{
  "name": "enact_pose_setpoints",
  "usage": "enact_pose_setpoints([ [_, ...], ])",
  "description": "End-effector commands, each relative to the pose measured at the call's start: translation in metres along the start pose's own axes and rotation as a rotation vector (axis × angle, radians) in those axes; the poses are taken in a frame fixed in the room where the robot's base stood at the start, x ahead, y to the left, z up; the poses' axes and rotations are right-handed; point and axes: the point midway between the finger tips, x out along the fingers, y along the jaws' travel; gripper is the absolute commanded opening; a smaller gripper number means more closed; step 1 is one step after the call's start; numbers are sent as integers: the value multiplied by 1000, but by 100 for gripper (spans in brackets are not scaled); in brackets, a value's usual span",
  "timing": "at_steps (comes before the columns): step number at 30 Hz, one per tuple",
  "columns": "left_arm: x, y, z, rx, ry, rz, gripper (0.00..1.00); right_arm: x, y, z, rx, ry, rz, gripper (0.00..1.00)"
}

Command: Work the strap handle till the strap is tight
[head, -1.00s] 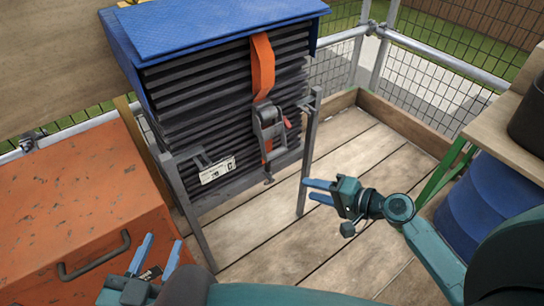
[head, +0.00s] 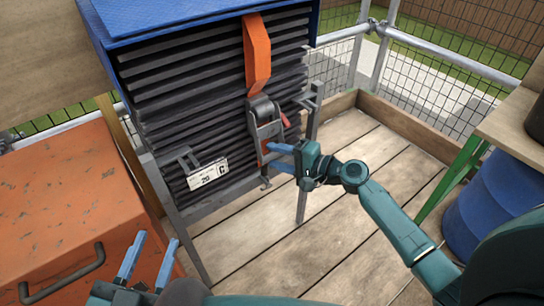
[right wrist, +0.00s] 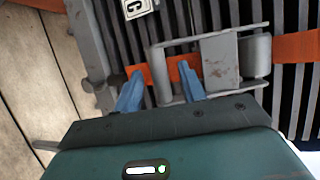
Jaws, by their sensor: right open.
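The orange strap (head: 257,55) runs down the front of a stack of dark tiles (head: 190,85) to a grey metal ratchet handle (head: 265,128). In the right wrist view the handle (right wrist: 222,62) lies across the strap (right wrist: 297,46). My right gripper (head: 270,157) is at the lower end of the handle. Its blue fingers are apart in the right wrist view (right wrist: 160,85), reaching over the handle's lower frame and the strap; contact is unclear. My left gripper (head: 149,252) is open and empty at the lower left, by the orange box.
A blue cover (head: 180,20) lies on the stack, and a label (head: 208,174) hangs on its front. Grey stand posts (head: 309,150) flank it. An orange box (head: 60,210) is at left; a blue barrel (head: 490,205) and bench are at right. The plank floor (head: 345,220) is clear.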

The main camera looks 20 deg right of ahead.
Motion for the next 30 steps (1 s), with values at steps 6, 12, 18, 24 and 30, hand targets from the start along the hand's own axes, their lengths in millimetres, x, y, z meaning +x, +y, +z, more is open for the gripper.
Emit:
enact_pose_setpoints([
  [6, 0, 0, 0, -9, 3, -1, 36, 19, 0, 0, 1, 1, 0, 41],
  [12, 0, 0, -1, -12, 7, -1, 36, 20, 0, 0, 1, 0, 1, 41],
  [18, 1, 0, -2, -11, 8, -1, 36, 20, 0, 0, 0, 0, 1, 32],
  [24, 1, 0, -2, -10, 10, 0, 36, 20, 0, 0, 0, 0, 1, 16],
  [30, 1, 0, -2, -8, 9, 2, 36, 20, 0, 0, 0, 0, 1, 0],
])
